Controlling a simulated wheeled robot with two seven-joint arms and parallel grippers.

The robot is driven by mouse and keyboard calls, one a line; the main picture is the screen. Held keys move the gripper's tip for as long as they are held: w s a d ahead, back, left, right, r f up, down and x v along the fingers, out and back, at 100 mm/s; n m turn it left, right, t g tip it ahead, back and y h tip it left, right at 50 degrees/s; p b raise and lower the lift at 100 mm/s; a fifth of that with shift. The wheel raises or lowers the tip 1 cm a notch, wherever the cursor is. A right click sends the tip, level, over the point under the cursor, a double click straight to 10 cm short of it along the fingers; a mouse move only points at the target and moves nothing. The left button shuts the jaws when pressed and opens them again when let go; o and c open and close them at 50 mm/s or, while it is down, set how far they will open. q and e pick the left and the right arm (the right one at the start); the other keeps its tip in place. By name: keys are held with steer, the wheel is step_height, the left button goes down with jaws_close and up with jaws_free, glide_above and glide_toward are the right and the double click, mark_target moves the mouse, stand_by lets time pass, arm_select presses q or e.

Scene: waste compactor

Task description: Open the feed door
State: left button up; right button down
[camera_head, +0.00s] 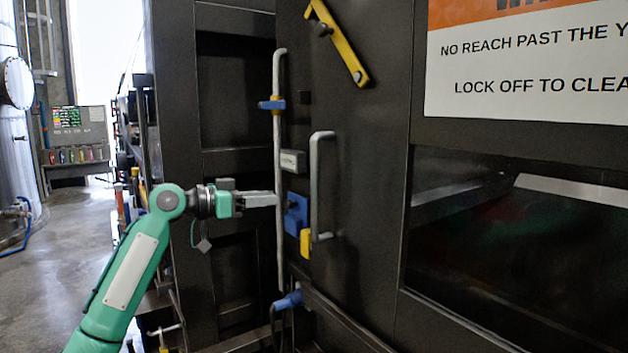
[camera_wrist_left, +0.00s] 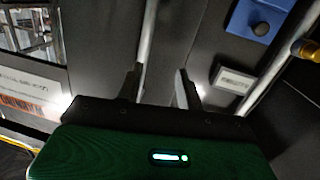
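The feed door (camera_head: 360,120) is a dark steel panel, which looks shut. It carries a grey D-shaped pull handle (camera_head: 316,185). Left of it runs a long upright grey rod (camera_head: 280,150) with a blue grip (camera_head: 271,104). My left gripper (camera_head: 276,200) points right at the door, its tips beside the long rod in the head view and short of the pull handle. In the left wrist view its two fingers (camera_wrist_left: 158,88) are apart, with a grey bar (camera_wrist_left: 149,35) lined up between them. Whether they surround it I cannot tell. My right gripper is out of view.
A blue plate (camera_head: 296,212), yellow block (camera_head: 306,242) and small grey plate (camera_head: 292,161) sit near the handle. A yellow bar (camera_head: 341,45) is above. A warning sign (camera_head: 530,70) and dark window (camera_head: 520,240) are right. Floor (camera_head: 85,230) is open at left.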

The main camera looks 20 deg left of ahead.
arm_select(q)
step_height(320, 180, up, 6)
steer(key=s+m+h, duration=0.1)
steer(key=s, duration=0.2)
steer(key=p+x, duration=0.5)
steer(key=x, duration=0.8)
steer(key=shift+w+d+p, duration=0.25)
steer(key=shift+p, duration=0.1)
jaws_close()
